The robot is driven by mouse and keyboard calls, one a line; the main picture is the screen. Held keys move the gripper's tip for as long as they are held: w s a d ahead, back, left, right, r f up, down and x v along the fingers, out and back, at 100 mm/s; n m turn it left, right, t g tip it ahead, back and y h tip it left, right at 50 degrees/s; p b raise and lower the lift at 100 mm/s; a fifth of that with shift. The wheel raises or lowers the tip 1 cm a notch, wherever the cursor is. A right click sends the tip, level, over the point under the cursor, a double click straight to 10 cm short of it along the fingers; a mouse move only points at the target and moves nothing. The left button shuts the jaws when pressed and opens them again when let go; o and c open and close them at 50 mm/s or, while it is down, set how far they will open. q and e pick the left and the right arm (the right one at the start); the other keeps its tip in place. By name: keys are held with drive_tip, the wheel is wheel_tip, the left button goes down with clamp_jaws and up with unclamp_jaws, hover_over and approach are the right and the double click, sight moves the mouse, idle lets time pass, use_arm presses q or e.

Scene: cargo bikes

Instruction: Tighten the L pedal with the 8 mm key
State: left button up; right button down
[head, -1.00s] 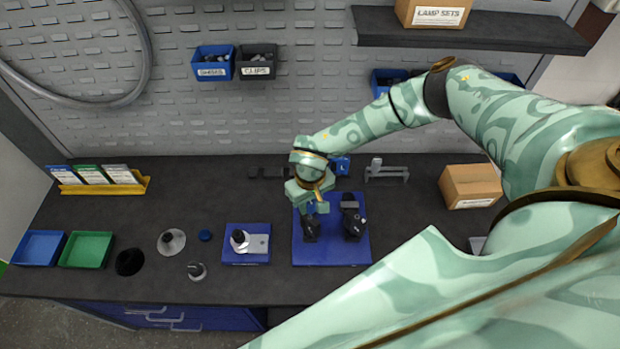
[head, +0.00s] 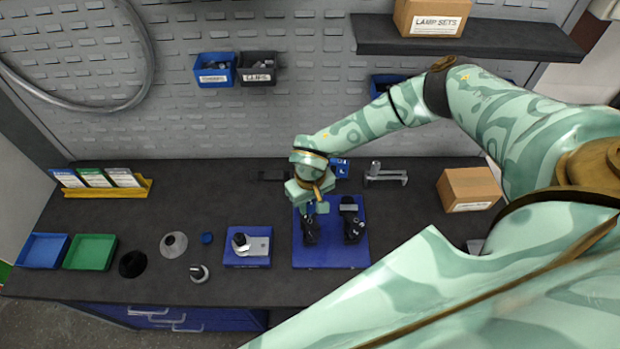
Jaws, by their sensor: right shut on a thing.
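My right gripper (head: 313,205) is above the left one of two black pedal-like parts (head: 310,231) on a blue mat (head: 330,258). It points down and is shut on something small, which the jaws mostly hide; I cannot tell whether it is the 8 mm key. A bit of blue shows just under the jaws. Whether the held thing touches the black part is not clear. The other black part (head: 353,224) stands to the right on the same mat. A blue tag with a white mark (head: 340,167) is behind the gripper, perhaps an L. My left gripper is not in view.
A blue block with a metal part (head: 258,259) lies left of the mat. Blue (head: 43,251) and green (head: 90,252) trays are far left. A metal stand (head: 386,177) and a cardboard box (head: 468,189) are at the back right.

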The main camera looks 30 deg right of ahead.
drive_tip(key=shift+r+p, duration=1.65)
drive_tip(key=shift+r, duration=0.45)
drive_tip(key=shift+f, duration=0.1)
drive_tip(key=shift+s+d, duration=0.1)
drive_tip(key=shift+s, duration=0.25)
drive_tip(key=s+a+b, duration=0.4)
drive_tip(key=s+b, duration=0.3)
drive_tip(key=b, duration=0.3)
drive_tip(key=w+f+b, duration=0.1)
drive_tip(key=f+b, duration=0.1)
drive_tip(key=b, duration=0.8)
drive_tip(key=w+f+b, duration=0.2)
drive_tip(key=b, duration=0.7)
drive_tip(key=shift+w+a+b, duration=0.1)
drive_tip(key=shift+a+b, duration=0.05)
drive_tip(key=shift+b, duration=0.25)
